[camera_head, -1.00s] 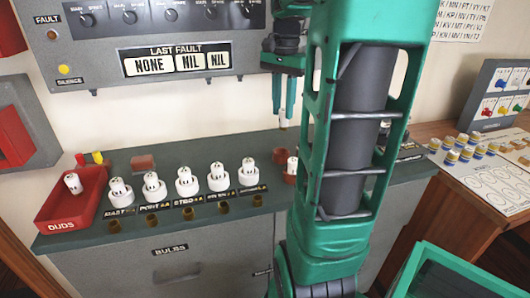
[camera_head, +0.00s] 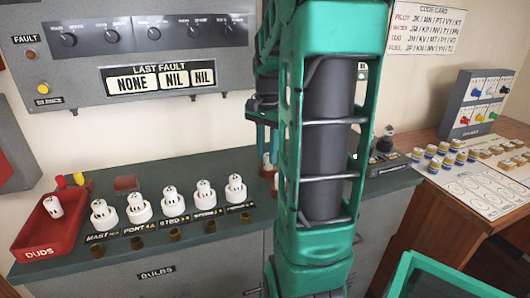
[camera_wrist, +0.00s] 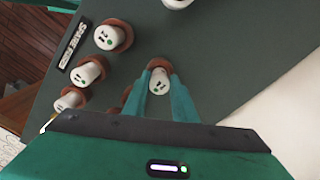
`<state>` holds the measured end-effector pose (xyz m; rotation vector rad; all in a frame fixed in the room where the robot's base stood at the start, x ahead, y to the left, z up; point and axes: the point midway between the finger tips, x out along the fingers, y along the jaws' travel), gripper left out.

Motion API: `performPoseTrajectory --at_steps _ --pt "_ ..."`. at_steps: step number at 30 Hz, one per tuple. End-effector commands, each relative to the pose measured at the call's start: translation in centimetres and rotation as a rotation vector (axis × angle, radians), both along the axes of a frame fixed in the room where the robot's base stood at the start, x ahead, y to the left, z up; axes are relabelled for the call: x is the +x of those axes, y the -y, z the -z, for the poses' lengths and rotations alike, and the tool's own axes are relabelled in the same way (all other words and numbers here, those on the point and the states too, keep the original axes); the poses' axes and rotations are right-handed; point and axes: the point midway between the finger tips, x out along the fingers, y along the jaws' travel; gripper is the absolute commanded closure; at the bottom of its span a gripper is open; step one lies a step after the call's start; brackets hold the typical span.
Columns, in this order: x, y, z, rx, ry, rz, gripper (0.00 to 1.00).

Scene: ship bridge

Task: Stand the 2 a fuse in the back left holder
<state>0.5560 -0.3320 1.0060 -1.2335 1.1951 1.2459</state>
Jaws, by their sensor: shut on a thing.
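In the wrist view my gripper (camera_wrist: 160,92) is shut on a white fuse (camera_wrist: 157,82) with dark marks and a green dot. A brown ring shows around this fuse's far side; I cannot tell whether the fuse is seated in a holder or above one. In the head view my gripper (camera_head: 268,160) is low at the green counter, mostly hidden by my arm. The fuse ratings are unreadable.
A row of white stepped holders (camera_head: 172,203) stands along the counter (camera_head: 80,253). A red DUDS tray (camera_head: 35,238) holds one white fuse. A brown block (camera_head: 125,183) lies behind. A wooden desk with small jars (camera_head: 445,150) is at right.

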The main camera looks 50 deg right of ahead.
Motion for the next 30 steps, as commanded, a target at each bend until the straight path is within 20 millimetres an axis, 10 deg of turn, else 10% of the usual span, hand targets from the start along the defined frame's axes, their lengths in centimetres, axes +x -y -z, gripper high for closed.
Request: performPoseTrajectory --at_steps 2,3,5,17,30 --pt "0.0 0.2 -0.1 -0.005 0.003 0.005 0.97" --pt "0.0 0.2 -0.1 -0.005 0.003 0.005 0.66" --pt "0.0 0.2 -0.1 -0.004 0.003 0.004 0.57" --pt "0.1 0.1 -0.9 -0.004 0.003 0.002 0.57" --pt "0.2 0.1 -8.8 -0.005 0.004 0.001 0.57"
